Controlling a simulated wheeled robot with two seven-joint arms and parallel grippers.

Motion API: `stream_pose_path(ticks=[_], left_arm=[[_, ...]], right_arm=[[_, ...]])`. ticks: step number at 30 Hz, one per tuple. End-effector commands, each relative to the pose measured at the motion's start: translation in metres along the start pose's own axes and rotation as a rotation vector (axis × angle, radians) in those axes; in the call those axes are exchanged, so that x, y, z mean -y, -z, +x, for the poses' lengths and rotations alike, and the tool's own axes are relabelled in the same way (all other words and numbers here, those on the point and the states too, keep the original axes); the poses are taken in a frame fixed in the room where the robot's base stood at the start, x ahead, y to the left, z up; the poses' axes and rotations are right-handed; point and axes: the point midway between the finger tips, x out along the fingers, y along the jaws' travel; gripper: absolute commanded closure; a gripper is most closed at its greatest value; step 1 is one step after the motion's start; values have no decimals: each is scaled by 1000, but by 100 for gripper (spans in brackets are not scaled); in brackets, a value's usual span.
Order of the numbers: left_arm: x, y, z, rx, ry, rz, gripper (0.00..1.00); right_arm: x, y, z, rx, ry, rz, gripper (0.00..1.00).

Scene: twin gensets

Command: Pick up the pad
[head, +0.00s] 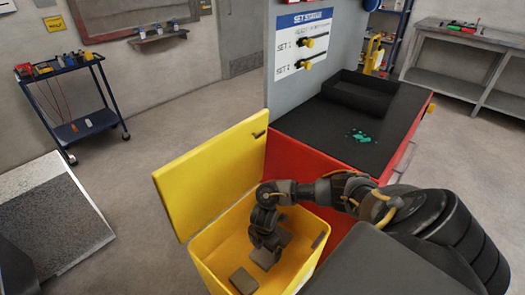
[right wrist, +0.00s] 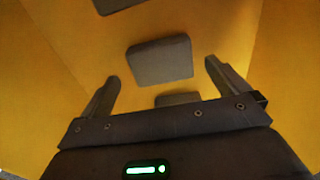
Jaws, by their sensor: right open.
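Several grey rectangular pads lie in the yellow bin. One pad (head: 244,281) lies near the bin's front. Another pad (head: 263,259) is just below my right gripper (head: 262,238), partly covered by it. In the right wrist view, a pad (right wrist: 160,61) shows between the two spread fingers of my right gripper (right wrist: 161,74), apart from them. A second pad (right wrist: 118,4) is cut by the top edge, and a third pad (right wrist: 177,99) is partly hidden behind the gripper body. My right gripper is open, empty and reaching down inside the bin. My left gripper is out of view.
The yellow bin (head: 208,268) has its lid (head: 205,165) raised at the left. A red bench with a black top (head: 300,128) stands behind it, holding a black tray (head: 362,94) and a green spill (head: 358,136). A tool cart (head: 85,125) stands far left.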

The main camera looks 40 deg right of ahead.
Motion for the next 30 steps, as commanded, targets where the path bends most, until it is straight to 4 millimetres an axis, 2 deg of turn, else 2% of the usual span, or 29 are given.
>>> stream_pose_path(ticks=[7, 16, 26, 30], left_arm=[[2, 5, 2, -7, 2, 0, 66], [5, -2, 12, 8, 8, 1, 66], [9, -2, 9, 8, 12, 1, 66], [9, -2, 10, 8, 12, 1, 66]], right_arm=[[-1, 2, 9, -1, 0, -2, 0], [0, 8, 50, 0, 1, -1, 0], [0, 8, 56, 0, -1, -3, 0], [-1, 8, 56, 0, -1, -3, 18]])
